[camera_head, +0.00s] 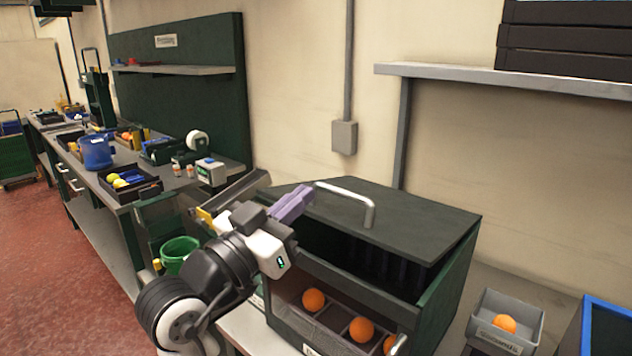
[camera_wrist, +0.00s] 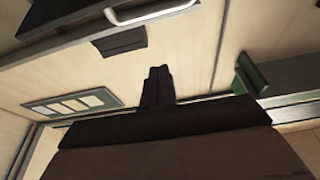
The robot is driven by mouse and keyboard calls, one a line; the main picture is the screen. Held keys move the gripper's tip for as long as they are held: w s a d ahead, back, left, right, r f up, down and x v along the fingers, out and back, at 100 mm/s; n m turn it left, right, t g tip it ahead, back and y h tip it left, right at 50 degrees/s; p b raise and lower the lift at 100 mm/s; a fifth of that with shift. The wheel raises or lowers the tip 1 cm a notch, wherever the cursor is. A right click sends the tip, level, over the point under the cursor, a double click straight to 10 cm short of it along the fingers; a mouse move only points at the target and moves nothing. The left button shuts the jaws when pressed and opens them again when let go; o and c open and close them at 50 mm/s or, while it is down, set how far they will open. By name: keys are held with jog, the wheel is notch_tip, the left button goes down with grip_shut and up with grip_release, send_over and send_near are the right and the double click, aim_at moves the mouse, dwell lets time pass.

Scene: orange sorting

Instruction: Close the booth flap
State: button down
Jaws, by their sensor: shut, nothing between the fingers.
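The booth (camera_head: 447,290) is a dark green box on the bench. Its dark flap (camera_head: 420,222) with a silver bar handle (camera_head: 345,199) is raised and roughly level, with a dark opening under its front edge. The handle also shows at the top of the wrist view (camera_wrist: 150,13). My gripper (camera_head: 296,203) has purple fingers pressed together, empty. It is just left of the handle, near the flap's left edge; I cannot tell if it touches. In the wrist view the closed fingers (camera_wrist: 157,86) are dark and clear of the handle.
Oranges (camera_head: 361,329) sit in a divided tray at the booth's front. A grey bin (camera_head: 537,327) with an orange and a blue-edged crate (camera_head: 588,318) stand to the right. A shelf (camera_head: 480,75) hangs above. A green bucket (camera_head: 178,253) and cluttered bench are at left.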

notch_tip(320, 180, up, 4)
jog(key=f+p, duration=0.1)
jog(key=p, duration=0.4)
send_over(333, 217)
jog(key=shift+w+d+r, duration=0.25)
jog(key=shift+w+d, duration=0.05)
jog(key=shift+d, duration=0.05)
jog(key=f, duration=0.3)
jog(key=shift+a+f, duration=0.2)
jog(key=shift+a, duration=0.05)
jog(key=shift+s+f+p, duration=0.1)
jog(key=shift+f+p, duration=0.2)
jog(key=shift+f, duration=0.35)
jog(key=shift+f, duration=0.1)
jog(key=f+b, duration=0.1)
jog(key=b, duration=0.1)
jog(key=shift+s+a+f+b, duration=0.1)
jog(key=shift+s+f+b, duration=0.1)
jog(key=shift+b, duration=0.1)
jog(key=f+b, duration=0.2)
jog(key=b, duration=0.2)
jog(key=s+f+t+h+b, duration=0.1)
jog(key=f+b, duration=0.1)
jog(key=b, duration=0.2)
jog(key=a+f+t+b, duration=0.1)
jog(key=f+b, duration=0.2)
jog(key=b, duration=0.1)
jog(key=shift+s+h+b, duration=0.2)
jog(key=shift+h+b, duration=0.2)
jog(key=shift+r, duration=0.2)
